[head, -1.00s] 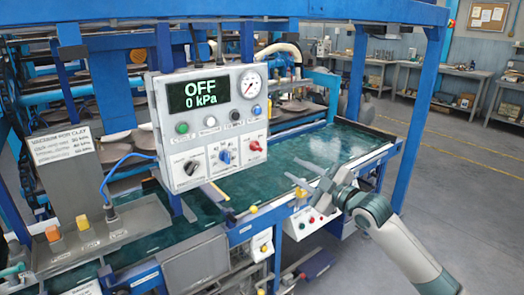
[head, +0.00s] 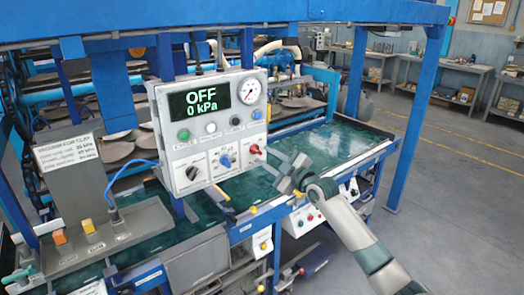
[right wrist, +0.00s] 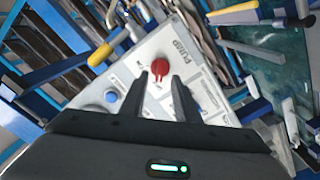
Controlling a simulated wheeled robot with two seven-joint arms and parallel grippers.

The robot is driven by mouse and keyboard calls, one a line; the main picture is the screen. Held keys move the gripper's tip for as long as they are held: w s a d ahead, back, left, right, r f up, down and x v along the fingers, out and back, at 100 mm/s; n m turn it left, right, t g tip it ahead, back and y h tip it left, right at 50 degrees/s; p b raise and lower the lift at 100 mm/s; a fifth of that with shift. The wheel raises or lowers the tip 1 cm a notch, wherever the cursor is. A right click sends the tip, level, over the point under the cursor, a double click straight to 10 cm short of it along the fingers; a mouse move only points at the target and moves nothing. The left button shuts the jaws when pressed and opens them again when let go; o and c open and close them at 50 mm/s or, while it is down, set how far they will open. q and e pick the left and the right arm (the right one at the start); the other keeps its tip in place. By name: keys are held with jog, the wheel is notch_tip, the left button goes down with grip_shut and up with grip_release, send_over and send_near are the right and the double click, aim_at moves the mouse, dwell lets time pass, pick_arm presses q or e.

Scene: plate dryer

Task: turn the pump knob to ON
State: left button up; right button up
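The red pump knob (head: 254,149) is at the lower right of the white control box (head: 176,158). In the right wrist view the red knob (right wrist: 160,68) shows beside the PUMP lettering, just beyond and roughly between my fingertips. The display (head: 201,101) reads OFF and 0 kPa. My right gripper (head: 279,168) is open and empty, just right of the knob and apart from it. Its two dark fingers (right wrist: 163,88) show in the right wrist view with a gap between them. My left gripper is not in view.
A round gauge (head: 250,91) is above. A green-topped table (head: 330,143) lies behind my right gripper. A blue post (head: 412,130) stands to the right.

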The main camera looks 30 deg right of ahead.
aim_at(256, 150)
jog(key=shift+w+a+p, duration=0.1)
jog(key=shift+w+p, duration=0.2)
jog(key=shift+w, duration=1.15)
jog(key=shift+c, duration=0.2)
grip_shut()
